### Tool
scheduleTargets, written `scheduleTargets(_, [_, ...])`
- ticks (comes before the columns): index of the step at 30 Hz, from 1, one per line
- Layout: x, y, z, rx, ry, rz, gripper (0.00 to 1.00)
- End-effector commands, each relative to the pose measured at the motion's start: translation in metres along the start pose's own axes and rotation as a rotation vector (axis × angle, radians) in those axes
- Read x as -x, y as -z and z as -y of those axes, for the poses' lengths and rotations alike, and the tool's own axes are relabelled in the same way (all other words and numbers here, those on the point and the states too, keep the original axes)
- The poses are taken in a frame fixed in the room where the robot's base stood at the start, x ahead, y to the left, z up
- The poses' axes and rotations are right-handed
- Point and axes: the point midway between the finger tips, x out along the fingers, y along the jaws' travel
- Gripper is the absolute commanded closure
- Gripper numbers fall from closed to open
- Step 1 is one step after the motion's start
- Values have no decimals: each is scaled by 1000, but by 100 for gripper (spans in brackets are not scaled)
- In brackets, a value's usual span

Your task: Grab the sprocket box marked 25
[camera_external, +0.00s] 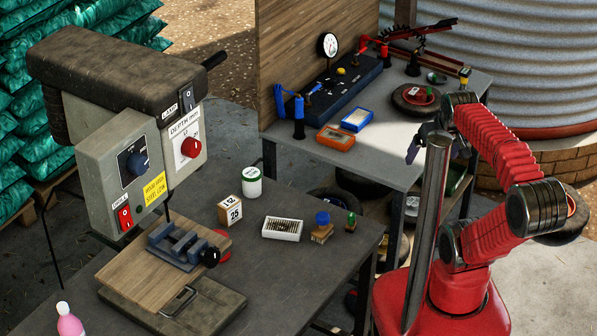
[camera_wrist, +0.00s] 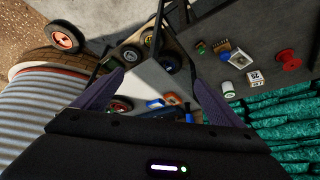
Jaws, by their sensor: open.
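The sprocket box (camera_external: 230,210) is a small tan and white carton marked 25. It stands upright on the dark table beside a white jar with a green lid (camera_external: 252,182). It also shows at the right in the wrist view (camera_wrist: 255,78), outside my fingers. My gripper (camera_external: 436,142) is open and empty near the right end of the light bench, well to the right of the box. In the wrist view my gripper (camera_wrist: 158,80) has its two fingers spread, with nothing between them.
A drill press (camera_external: 125,150) with a vise (camera_external: 185,245) stands left of the box. A white tray (camera_external: 282,229), a blue-capped item (camera_external: 322,226) and a small green-topped item (camera_external: 350,221) lie to its right. The bench (camera_external: 400,160) holds several tools.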

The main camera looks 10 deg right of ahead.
Motion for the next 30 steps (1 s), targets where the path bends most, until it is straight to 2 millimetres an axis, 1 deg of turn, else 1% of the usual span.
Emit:
scheduleTargets(1, [0, 0, 0, 0, 0, 0, 13])
scheduleTargets(8, [0, 0, 0, 0, 0, 0, 28])
scheduleTargets(17, [-1, 3, 2, 5, 4, -3, 28])
scheduleTargets(20, [-7, 11, 7, 17, 15, -13, 28])
scheduleTargets(23, [-18, 26, 18, 37, 34, -33, 28])
scheduleTargets(30, [-52, 69, 56, 99, 93, -102, 28])
